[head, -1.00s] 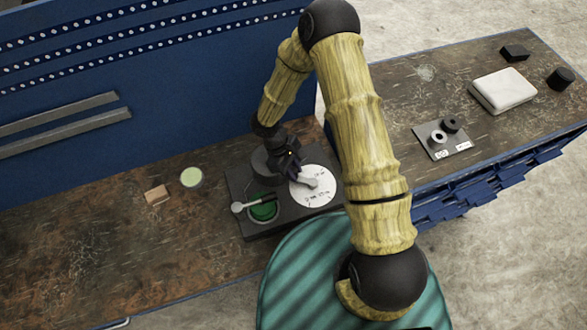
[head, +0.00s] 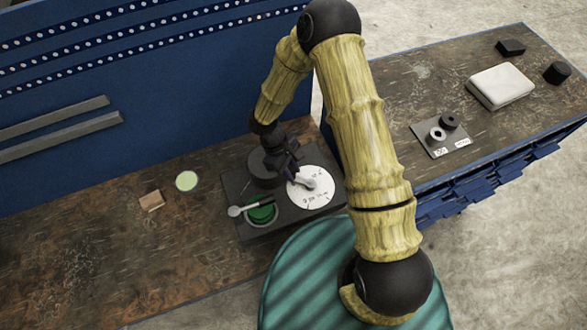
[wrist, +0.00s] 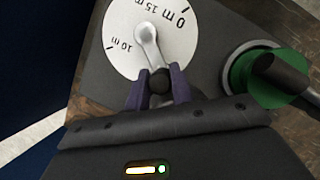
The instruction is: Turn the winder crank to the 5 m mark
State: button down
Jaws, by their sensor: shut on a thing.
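The winder's white dial (wrist: 128,25) lies flat on a dark base plate (head: 235,187); it also shows in the head view (head: 318,198). The wrist view shows its labels 0 m, 15 m and 10 m; I make out no 5 m label there. The pale grey crank (wrist: 148,36) runs from the dial's hub to a dark knob (wrist: 159,82) at the dial's lower edge, on the side facing my gripper. My gripper (wrist: 158,92) is shut on this knob, with a purple finger on each side. In the head view my gripper (head: 287,170) is at the dial's upper left.
A green round part (head: 262,213) with a dark and pale bar across it sits beside the dial. A pale green disc (head: 187,181) and small tan block (head: 151,200) lie left. A weight plate (head: 442,150) and white case (head: 500,86) are on the right bench.

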jog(key=c, duration=1.2)
grip_release()
jog(key=b+v, duration=0.4)
jog(key=v, duration=1.3)
jog(key=shift+r, duration=0.15)
jog(key=s+d+r+m+t+y, duration=0.2)
jog(key=s+d+m, duration=0.2)
jog(key=d, duration=0.6)
jog(key=s+d+r+m+t+y, duration=0.1)
jog(key=s+d+r+m+t, duration=0.1)
jog(key=s+d+m, duration=0.2)
jog(key=d+m, duration=0.3)
jog(key=d, duration=0.3)
jog(key=shift+s+d+r+m+t+y, duration=0.2)
jog(key=shift+s+r+m+t+y, duration=0.15)
jog(key=shift+s+m+t+y, duration=0.05)
